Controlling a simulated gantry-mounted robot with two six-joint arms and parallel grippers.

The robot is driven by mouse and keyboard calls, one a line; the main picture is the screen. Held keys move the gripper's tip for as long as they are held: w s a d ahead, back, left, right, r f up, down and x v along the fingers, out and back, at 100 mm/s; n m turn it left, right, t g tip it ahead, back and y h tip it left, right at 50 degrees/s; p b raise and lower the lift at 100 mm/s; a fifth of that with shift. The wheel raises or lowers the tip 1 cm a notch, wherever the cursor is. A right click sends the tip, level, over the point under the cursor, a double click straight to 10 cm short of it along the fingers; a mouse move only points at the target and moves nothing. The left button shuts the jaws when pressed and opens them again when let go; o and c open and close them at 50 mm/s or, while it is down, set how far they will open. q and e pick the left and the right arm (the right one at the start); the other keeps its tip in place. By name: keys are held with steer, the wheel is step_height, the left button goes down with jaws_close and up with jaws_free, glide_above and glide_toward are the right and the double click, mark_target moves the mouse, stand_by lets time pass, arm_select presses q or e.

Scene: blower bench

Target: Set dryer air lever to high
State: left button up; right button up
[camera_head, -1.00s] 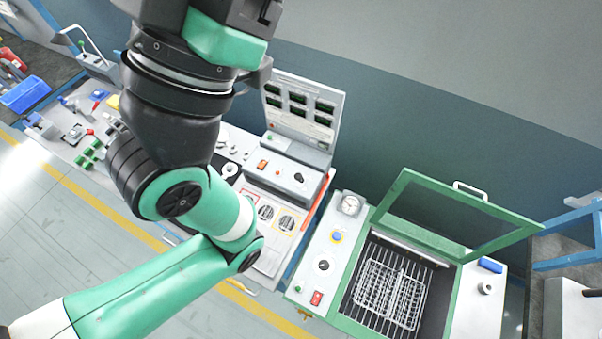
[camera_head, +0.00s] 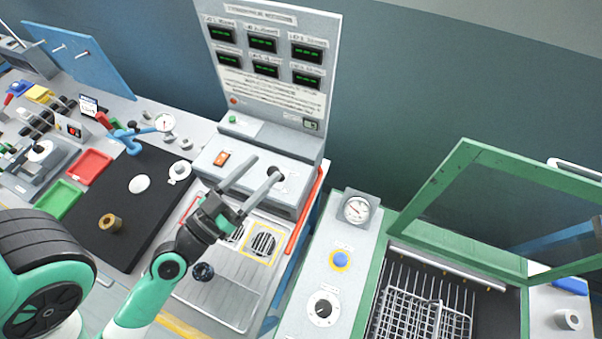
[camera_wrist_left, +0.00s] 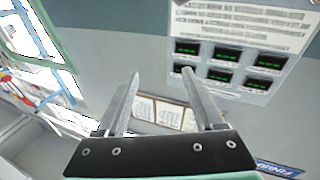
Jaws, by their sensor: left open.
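My left gripper (camera_head: 264,168) is open and empty, its two fingers reaching up and right over the front of a grey control box (camera_head: 213,175). It also shows in the left wrist view (camera_wrist_left: 160,73). The box has an orange switch (camera_head: 221,158) left of the fingers and a dark knob (camera_head: 275,173) right by the fingertips, partly covered; I cannot tell whether they touch. No lever marked as the dryer air lever can be made out; the box's labels are too small to read. My right gripper is not in view.
A panel of green displays (camera_head: 264,43) stands behind the box. A black mat (camera_head: 150,212) lies left.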

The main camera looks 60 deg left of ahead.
mark_target(270, 173)
arm_select(q)
steer(key=s+f+n+g+y+b, duration=0.1)
steer(key=s+f+g+b, duration=0.15)
steer(key=f, duration=0.65)
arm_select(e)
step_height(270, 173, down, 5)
arm_select(q)
steer(key=shift+t, duration=0.35)
steer(key=w+a+p, duration=0.1)
steer(key=w+a+r+p, duration=0.1)
steer(key=w+p, duration=0.1)
steer(key=w+a+p, duration=0.1)
steer(key=w+p, duration=0.1)
steer(key=shift+r, duration=0.3)
steer(key=x, duration=0.2)
steer(key=f+x, duration=0.1)
steer(key=x, duration=0.2)
steer(key=shift+w+a+p, duration=0.1)
steer(key=shift+p, duration=0.25)
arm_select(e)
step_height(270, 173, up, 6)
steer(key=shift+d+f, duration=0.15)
arm_select(q)
jaws_close()
